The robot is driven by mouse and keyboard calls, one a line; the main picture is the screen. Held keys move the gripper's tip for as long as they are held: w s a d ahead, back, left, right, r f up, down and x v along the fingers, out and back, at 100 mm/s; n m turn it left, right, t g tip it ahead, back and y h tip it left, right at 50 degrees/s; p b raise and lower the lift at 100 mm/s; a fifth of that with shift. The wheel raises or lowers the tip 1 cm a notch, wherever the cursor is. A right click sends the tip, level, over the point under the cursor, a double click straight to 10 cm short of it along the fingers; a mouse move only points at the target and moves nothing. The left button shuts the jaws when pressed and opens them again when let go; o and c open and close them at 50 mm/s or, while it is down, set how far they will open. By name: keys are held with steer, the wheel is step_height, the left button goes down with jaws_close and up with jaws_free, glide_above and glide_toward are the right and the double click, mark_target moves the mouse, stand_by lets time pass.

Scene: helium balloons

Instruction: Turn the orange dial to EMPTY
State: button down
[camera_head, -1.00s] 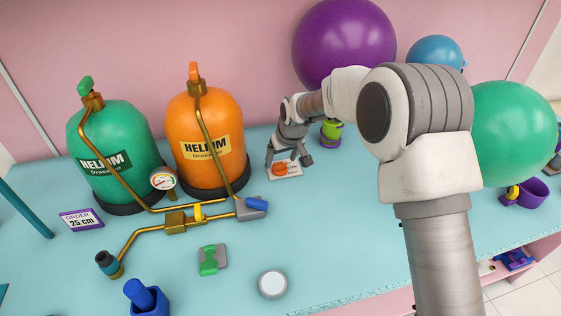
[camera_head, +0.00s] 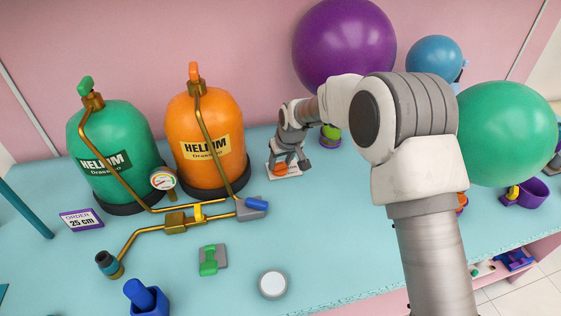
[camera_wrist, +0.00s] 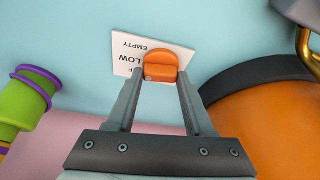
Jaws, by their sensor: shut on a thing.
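The orange dial (camera_wrist: 160,63) sits on a white plate (camera_wrist: 126,66). The words EMPTY and LOW show upside down on the plate in the wrist view, and other lettering is partly hidden. My gripper (camera_wrist: 160,75) is shut on the raised grip of the dial, with one finger on each side. In the head view the dial (camera_head: 281,169) and its plate (camera_head: 293,171) are on the counter to the right of the orange helium tank, and my gripper (camera_head: 288,163) reaches down onto the dial. I cannot tell which word the dial points at.
The orange tank (camera_head: 207,125) stands just left of the plate, the green tank (camera_head: 113,140) further left. A green and purple balloon weight (camera_head: 330,138) stands close behind my gripper. Brass pipes with a gauge (camera_head: 163,179) run in front of the tanks.

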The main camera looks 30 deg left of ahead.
steer(key=shift+m, duration=0.3)
steer(key=m+b, duration=0.1)
steer(key=m+h+b, duration=0.1)
steer(key=shift+s+a+m+t, duration=0.15)
steer(key=shift+m+t, duration=0.15)
steer(key=shift+t, duration=0.1)
steer(key=shift+m+t+h+b, duration=0.25)
steer(key=shift+m+h, duration=0.2)
steer(key=shift+m, duration=0.75)
steer(key=shift+m+t+h+b, duration=0.15)
steer(key=shift+m+h+b, duration=0.25)
steer(key=shift+m, duration=0.8)
steer(key=shift+c, duration=1.4)
jaws_free()
steer(key=p+v, duration=0.1)
steer(key=v, duration=1.6)
steer(key=shift+r, duration=0.3)
